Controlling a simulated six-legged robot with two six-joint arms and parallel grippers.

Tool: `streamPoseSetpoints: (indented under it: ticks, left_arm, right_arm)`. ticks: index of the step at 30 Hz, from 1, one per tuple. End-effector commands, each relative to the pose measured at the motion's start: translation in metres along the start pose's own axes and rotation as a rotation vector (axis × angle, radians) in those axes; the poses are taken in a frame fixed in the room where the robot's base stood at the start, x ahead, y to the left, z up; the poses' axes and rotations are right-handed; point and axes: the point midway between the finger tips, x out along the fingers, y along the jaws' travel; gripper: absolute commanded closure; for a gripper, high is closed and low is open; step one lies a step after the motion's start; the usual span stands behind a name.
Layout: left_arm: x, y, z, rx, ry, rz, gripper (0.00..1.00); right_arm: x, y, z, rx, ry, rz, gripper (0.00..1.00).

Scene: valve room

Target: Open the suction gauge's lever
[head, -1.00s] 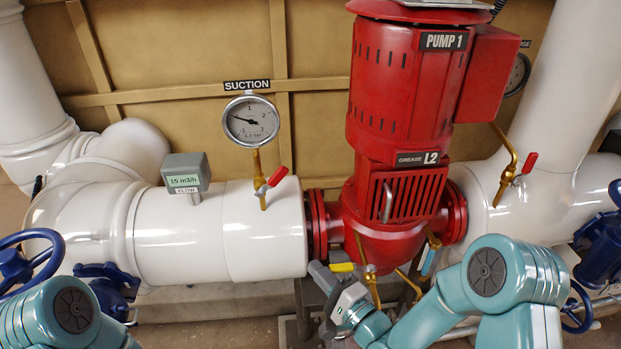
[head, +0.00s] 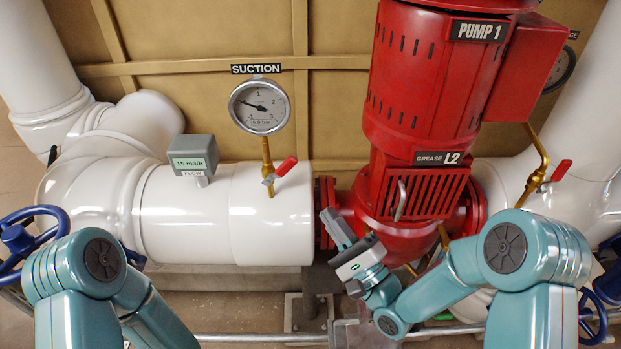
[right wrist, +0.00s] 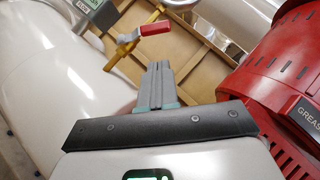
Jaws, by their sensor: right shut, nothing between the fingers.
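The suction gauge (head: 259,106) is a round white dial under a SUCTION label, on a thin brass stem (head: 266,150) rising from the white pipe. The lever (head: 286,167) has a red handle. It slants up and right, across the stem. The right wrist view shows its red handle (right wrist: 153,28) beyond my fingertips. My right gripper (head: 329,213) is shut and empty, below and right of the lever, in front of the red pump's base and apart from the lever. Its closed fingers (right wrist: 157,68) point toward the valve. My left arm shows, but its gripper is out of view.
The red pump (head: 420,100) stands right of the gauge. A grey flow meter (head: 192,154) stands on the white pipe (head: 185,215) to the left. Another red lever (head: 561,170) is at the far right. A blue handwheel (head: 30,240) is at the left edge.

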Motion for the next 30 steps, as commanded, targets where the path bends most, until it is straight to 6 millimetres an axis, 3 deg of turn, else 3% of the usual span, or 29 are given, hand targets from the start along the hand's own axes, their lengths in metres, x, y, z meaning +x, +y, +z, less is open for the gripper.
streamPoseSetpoints:
  ticks: [5, 12, 18, 30]
  left_arm:
    - [-0.01, 0.004, 0.0, 0.0, 0.0, 0.0, 0.57]
    - [-0.029, 0.01, 0.001, 0.0, 0.0, 0.0, 0.57]
    - [-0.037, 0.013, 0.001, 0.0, 0.0, 0.0, 0.57]
    - [-0.039, 0.014, 0.001, 0.0, 0.0, 0.0, 0.57]
  right_arm:
    - [0.018, -0.003, 0.003, -0.001, -0.004, 0.0, 1.0]
    - [0.064, -0.004, 0.003, 0.0, -0.004, -0.001, 1.0]
    - [0.091, -0.003, 0.0, 0.001, -0.002, 0.001, 1.0]
    - [0.099, -0.002, -0.003, 0.0, 0.0, 0.0, 1.0]
